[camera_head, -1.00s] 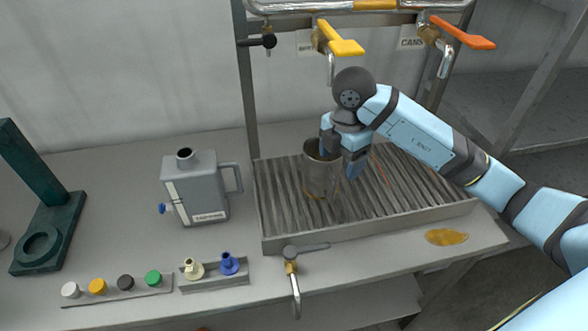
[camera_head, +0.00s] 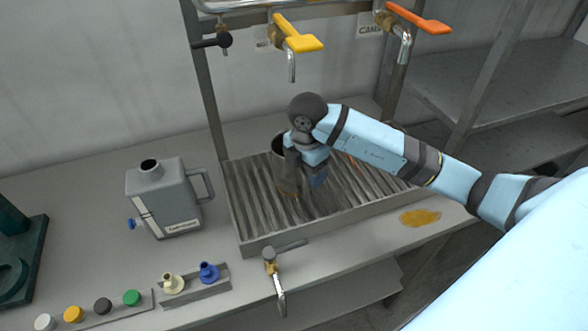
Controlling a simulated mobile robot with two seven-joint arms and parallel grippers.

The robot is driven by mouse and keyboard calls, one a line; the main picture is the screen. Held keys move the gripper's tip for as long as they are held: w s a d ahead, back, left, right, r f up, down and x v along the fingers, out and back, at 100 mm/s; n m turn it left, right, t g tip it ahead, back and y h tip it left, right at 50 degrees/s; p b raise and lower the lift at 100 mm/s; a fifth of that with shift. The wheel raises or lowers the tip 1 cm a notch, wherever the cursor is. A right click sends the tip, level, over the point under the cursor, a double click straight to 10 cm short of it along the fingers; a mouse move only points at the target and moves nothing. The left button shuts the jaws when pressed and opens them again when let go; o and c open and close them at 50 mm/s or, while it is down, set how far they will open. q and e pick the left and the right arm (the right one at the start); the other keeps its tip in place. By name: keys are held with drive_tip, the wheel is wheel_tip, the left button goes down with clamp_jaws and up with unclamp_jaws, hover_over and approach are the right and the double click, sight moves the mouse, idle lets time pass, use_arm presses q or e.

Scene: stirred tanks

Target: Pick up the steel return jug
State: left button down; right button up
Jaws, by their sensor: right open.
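The steel return jug (camera_head: 279,170) stands upright on the ribbed drip tray (camera_head: 254,244), below the yellow-handled tap. It is a grey metal cylinder, with its right side and part of its rim hidden by my right gripper. My right gripper (camera_head: 304,182) is open and points down at the jug's right side. One finger overlaps the jug in the picture and the other is to its right; I cannot tell whether a finger is inside the rim or touching the wall. My left gripper is not in view.
A grey can (camera_head: 166,199) with a side handle stands left of the tray. Overhead are yellow (camera_head: 298,34) and orange (camera_head: 418,17) tap handles. A small tap (camera_head: 272,262) is at the tray's front. Coloured caps lie front left.

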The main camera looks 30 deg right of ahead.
clamp_jaws()
drive_tip(key=shift+w+d+r, duration=0.1)
drive_tip(key=shift+w, duration=0.05)
idle(0.4)
